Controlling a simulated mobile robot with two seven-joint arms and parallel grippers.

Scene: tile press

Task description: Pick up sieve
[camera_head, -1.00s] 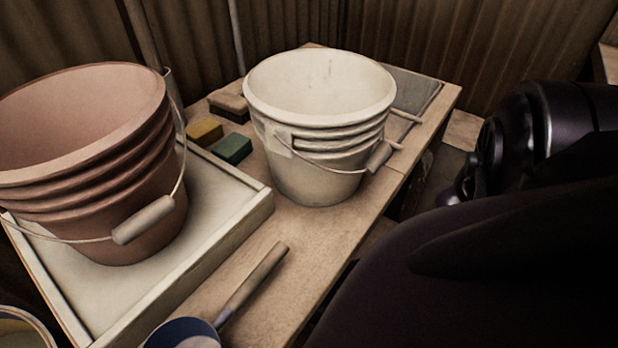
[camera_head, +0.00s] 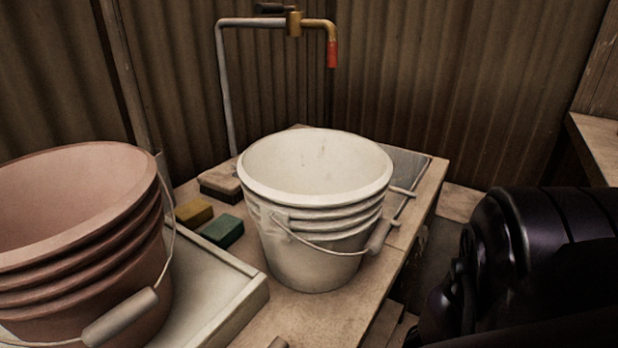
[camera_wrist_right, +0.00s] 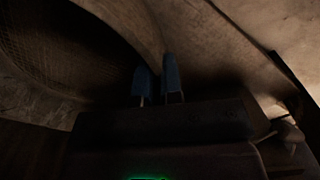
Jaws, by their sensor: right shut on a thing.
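In the right wrist view, a dark round mesh fills the upper left, bordered by a pale curved rim; this looks like the sieve (camera_wrist_right: 60,50). The two blue fingertips of my right gripper (camera_wrist_right: 158,80) are at the lower end of that rim, shut on it with a small gap between them. The picture there is dark, and the exact contact is hard to see. In the head view my right arm shows at the right edge, but its fingers and the sieve are hidden or out of frame. My left gripper is in neither current view.
A white bucket (camera_head: 315,235) stands on the wooden table (camera_head: 290,310). A pink bucket (camera_head: 80,240) sits in a pale tray (camera_head: 225,310) at left. A yellow sponge (camera_head: 194,212) and a green sponge (camera_head: 222,231) lie between them. A tap (camera_head: 293,24) rises behind.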

